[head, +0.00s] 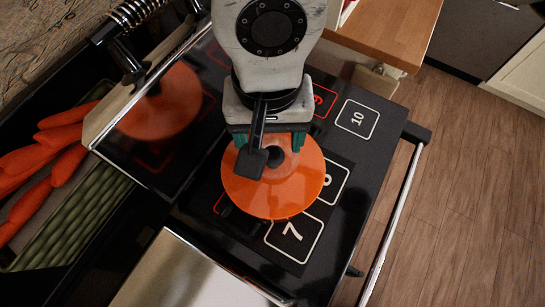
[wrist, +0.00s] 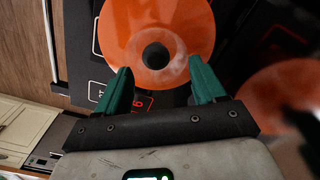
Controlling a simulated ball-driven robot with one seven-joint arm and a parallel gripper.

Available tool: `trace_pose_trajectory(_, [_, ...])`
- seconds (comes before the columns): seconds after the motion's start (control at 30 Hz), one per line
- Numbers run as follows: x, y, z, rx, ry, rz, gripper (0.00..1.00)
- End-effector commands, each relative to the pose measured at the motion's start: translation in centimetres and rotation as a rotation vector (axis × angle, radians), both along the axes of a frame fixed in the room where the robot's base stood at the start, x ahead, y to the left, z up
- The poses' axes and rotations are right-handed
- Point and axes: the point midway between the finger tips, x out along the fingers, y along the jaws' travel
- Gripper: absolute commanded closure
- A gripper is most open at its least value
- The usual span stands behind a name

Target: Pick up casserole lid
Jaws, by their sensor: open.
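The casserole lid (head: 285,198) is a round orange disc with a dark knob (head: 274,157). It lies on a black surface over white-outlined numbered squares; what is directly under it is hidden. My gripper (head: 268,142) is above the lid's upper part with its green fingers spread. In the wrist view my gripper (wrist: 160,70) is open and empty. The lid (wrist: 155,20) lies beyond the fingertips there, and its knob (wrist: 155,56) shows roughly in line with the gap, not gripped. I cannot tell the exact height between fingertips and lid.
A glossy dark panel (head: 180,135) at the left mirrors the lid. A tray of carrots (head: 60,135) and green vegetables (head: 85,220) is at the far left. A metal rail (head: 398,205) runs along the right edge, with open wooden floor (head: 475,190) beyond.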

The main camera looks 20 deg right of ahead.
Motion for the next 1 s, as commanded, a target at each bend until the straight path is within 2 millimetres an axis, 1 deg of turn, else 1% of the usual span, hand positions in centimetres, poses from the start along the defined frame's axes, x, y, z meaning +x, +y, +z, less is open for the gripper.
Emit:
trace_pose_trajectory(0.17, [-0.1,-0.1,-0.9,0.003,0.002,0.000,0.31])
trace_pose_trajectory(0.37, [-0.4,-0.5,-3.3,0.004,0.004,0.001,0.31])
trace_pose_trajectory(0.4, [-0.4,-0.5,-4.1,0.003,0.005,0.001,0.31])
trace_pose_trajectory(0.5, [-0.4,-0.5,-5.1,0.004,0.002,0.001,0.31])
trace_pose_trajectory(0.6, [-0.4,-0.5,-5.6,0.003,0.001,0.001,0.31])
trace_pose_trajectory(0.8, [-0.3,-0.5,-5.7,0.002,0.001,0.001,0.31])
trace_pose_trajectory(1.0, [-0.3,-0.5,-5.7,0.002,0.001,0.001,0.50])
